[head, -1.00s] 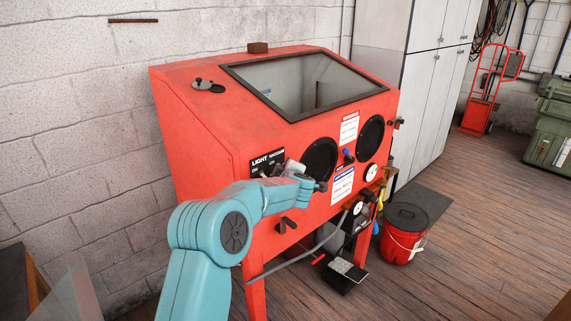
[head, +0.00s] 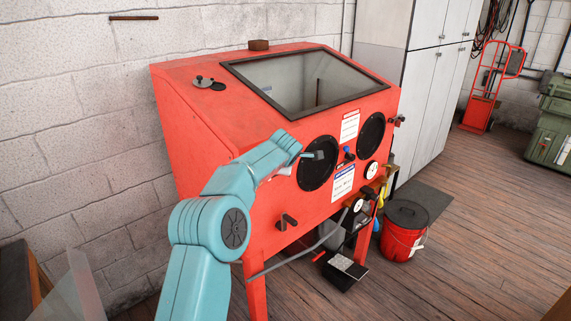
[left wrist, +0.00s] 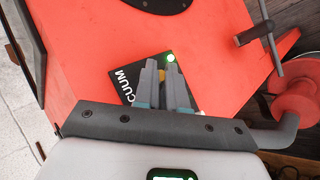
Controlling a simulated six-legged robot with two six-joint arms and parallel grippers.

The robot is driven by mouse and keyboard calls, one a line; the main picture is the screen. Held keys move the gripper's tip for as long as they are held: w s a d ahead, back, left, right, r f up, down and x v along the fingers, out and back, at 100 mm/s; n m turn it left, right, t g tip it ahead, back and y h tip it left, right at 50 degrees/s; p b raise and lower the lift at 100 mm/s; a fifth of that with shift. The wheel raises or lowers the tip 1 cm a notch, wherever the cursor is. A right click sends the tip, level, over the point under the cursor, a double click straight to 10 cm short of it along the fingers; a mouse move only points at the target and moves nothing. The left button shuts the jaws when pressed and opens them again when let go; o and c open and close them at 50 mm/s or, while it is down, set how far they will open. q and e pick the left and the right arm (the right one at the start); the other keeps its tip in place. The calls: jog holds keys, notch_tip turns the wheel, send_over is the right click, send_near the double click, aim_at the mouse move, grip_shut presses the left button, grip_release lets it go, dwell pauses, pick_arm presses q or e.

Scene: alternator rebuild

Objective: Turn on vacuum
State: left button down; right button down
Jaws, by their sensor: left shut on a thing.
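The red blast cabinet (head: 205,130) stands against the wall. Its black switch panel (left wrist: 128,82), with the letters "CUUM" readable, shows in the left wrist view; in the head view my left arm covers it. My right gripper is not in view.
Dark round glove ports (head: 317,163) sit on the cabinet front beside my left wrist. A T-shaped handle (left wrist: 254,33) sticks out near the gripper. A red bucket (head: 400,245) and a foot pedal (head: 344,272) are on the floor. Open floor lies to the right.

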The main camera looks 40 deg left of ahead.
pick_arm(q)
jog(key=shift+a+r, duration=0.1)
jog(key=c, duration=1.2)
grip_release()
jog(key=shift+s, duration=0.1)
jog(key=b+v, duration=0.3)
jog(key=v, duration=1.3)
jog(key=shift+s, duration=0.1)
jog(key=shift+s, duration=0.1)
